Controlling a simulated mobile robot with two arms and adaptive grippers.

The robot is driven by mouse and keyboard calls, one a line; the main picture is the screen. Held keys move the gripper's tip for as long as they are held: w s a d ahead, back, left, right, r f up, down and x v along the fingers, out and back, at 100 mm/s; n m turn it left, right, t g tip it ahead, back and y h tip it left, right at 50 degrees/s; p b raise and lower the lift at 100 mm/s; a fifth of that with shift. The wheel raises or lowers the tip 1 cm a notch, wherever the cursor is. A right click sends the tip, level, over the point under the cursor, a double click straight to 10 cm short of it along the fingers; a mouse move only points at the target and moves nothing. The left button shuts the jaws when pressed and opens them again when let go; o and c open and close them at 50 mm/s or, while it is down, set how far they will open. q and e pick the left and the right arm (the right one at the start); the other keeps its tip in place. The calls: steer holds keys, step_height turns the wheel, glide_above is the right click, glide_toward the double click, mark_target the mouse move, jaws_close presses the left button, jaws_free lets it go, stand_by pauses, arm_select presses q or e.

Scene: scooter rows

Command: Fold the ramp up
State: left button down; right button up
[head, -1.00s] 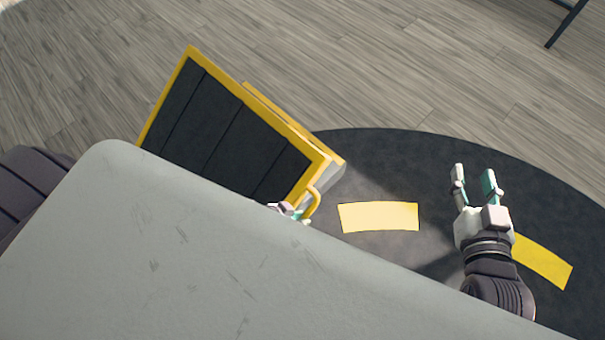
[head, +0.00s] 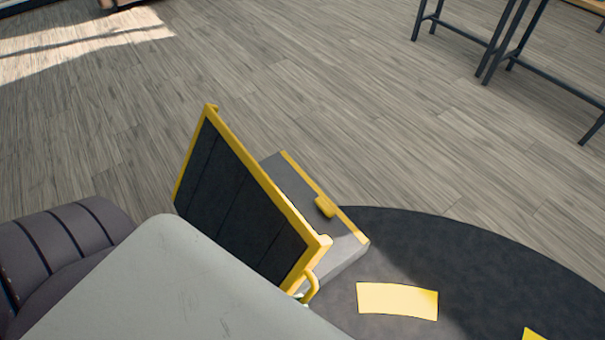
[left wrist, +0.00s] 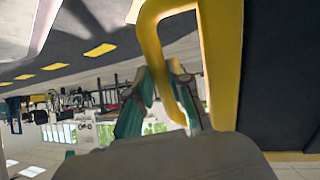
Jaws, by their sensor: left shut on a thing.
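The ramp (head: 240,205) is a dark panel with a yellow frame, tilted steeply up beside a low grey platform (head: 340,262) with a yellow edge. A yellow loop handle (head: 313,287) sits at the ramp's lower right corner. In the left wrist view the handle (left wrist: 151,45) passes between the fingers of my left gripper (left wrist: 165,105), which is shut on it. My right gripper is out of the head view.
A round dark mat (head: 460,255) with yellow strips (head: 397,301) lies right of the platform. A yellow tab (head: 326,207) is on the platform's top. Dark metal table legs (head: 500,45) stand at the upper right. The wooden floor between is clear.

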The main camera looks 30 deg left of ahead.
arm_select(q)
steer(key=shift+s+a+r+t, duration=0.3)
steer(key=shift+s+r, duration=0.2)
steer(key=shift+s, duration=0.1)
steer(key=c, duration=1.1)
jaws_free()
steer(key=v, duration=1.2)
steer(key=shift+a+f, duration=0.1)
